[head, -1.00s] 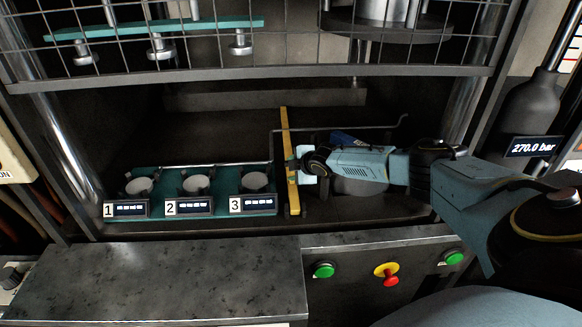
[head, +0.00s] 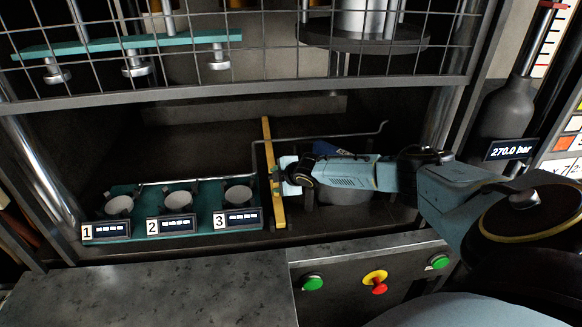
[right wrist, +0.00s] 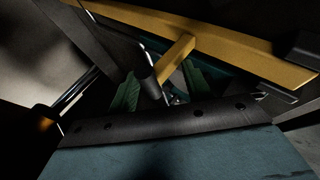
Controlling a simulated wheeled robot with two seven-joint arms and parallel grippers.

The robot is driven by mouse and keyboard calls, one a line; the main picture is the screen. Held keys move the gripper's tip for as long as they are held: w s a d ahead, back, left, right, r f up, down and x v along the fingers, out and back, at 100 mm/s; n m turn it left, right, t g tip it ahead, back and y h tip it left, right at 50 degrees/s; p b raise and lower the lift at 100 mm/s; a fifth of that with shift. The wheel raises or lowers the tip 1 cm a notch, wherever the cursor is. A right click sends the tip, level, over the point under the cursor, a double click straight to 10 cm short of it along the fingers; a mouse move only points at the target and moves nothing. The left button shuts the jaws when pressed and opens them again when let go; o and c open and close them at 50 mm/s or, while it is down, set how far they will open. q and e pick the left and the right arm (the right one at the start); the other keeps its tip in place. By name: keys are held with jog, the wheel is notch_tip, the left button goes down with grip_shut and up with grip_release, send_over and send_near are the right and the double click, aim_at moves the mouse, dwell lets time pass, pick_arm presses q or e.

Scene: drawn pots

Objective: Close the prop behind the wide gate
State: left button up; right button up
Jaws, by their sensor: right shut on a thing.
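The prop appears to be the yellow bar (head: 267,145), standing nearly upright in the opening below and behind the gate. It also crosses the top of the right wrist view (right wrist: 215,35), with a short yellow stub reaching toward my fingers. My right gripper (head: 286,177) is at the bar's right side, shut on its stub. Its green fingers show in the right wrist view (right wrist: 160,92). My left gripper is not in view.
Left of the bar, a teal tray (head: 205,232) holds three cups with number plates. A thin bent rod (head: 345,137) runs behind my right arm. A grey counter (head: 170,285) and a button panel (head: 400,287) stand in front. A dark bottle (head: 508,110) stands at right.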

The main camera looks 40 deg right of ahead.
jog(key=v, duration=1.3)
jog(key=shift+p, duration=0.4)
jog(key=shift+s, duration=0.1)
jog(key=shift+a, duration=0.1)
